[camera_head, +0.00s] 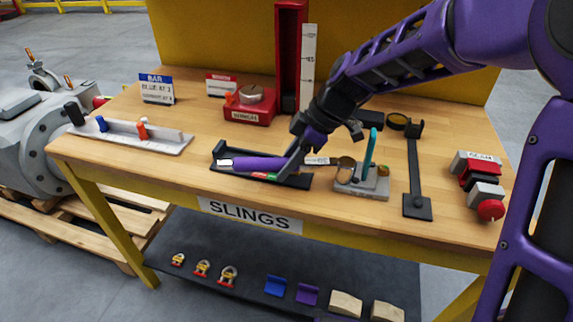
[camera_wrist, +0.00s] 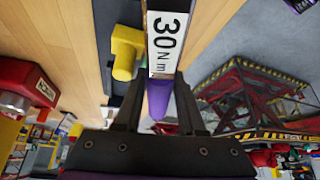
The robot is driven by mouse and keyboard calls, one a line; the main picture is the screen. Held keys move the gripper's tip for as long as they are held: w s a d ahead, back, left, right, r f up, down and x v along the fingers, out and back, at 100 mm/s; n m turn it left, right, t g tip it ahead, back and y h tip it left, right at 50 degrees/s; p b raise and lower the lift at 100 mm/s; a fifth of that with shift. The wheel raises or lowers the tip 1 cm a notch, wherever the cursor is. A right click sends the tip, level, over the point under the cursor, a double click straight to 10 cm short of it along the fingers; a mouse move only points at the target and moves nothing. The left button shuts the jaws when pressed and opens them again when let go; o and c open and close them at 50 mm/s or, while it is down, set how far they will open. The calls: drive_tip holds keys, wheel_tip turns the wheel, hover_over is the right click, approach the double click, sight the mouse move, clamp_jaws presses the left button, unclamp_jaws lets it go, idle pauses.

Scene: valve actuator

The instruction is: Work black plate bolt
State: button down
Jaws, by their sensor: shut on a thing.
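My gripper (camera_head: 291,165) is shut on a long tool with a purple grip (camera_head: 256,164), low over the bench. A white label (camera_head: 318,161) lies along the tool to the right of my fingers; in the wrist view the label (camera_wrist: 166,45) reads "30 N m". In the wrist view my gripper (camera_wrist: 158,108) has its fingers on either side of the tool, with purple showing between them. A black tray (camera_head: 298,182) lies beneath the tool; I cannot tell whether they touch.
A grey block with a teal upright (camera_head: 371,153) stands just right of my gripper. A red unit (camera_head: 248,107) and a tall red column (camera_head: 290,60) are behind. A pale rack (camera_head: 130,137) is at left; a red-and-grey device (camera_head: 482,186) is at right. The front edge is close.

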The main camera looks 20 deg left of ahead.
drive_tip(key=shift+w+r+m+t, duration=0.25)
drive_tip(key=shift+w+m, duration=0.25)
drive_tip(key=shift+w, duration=0.25)
drive_tip(key=shift+r, duration=0.1)
drive_tip(key=shift+w+r+p, duration=0.25)
drive_tip(key=shift+r+p, duration=0.15)
drive_tip(key=shift+r, duration=0.15)
drive_tip(key=shift+s+a+r+p, duration=0.15)
drive_tip(key=shift+r+p, duration=0.4)
drive_tip(key=shift+r, duration=0.3)
drive_tip(key=shift+s+r+p, duration=0.15)
drive_tip(key=shift+r+p, duration=0.4)
drive_tip(key=shift+r, duration=0.25)
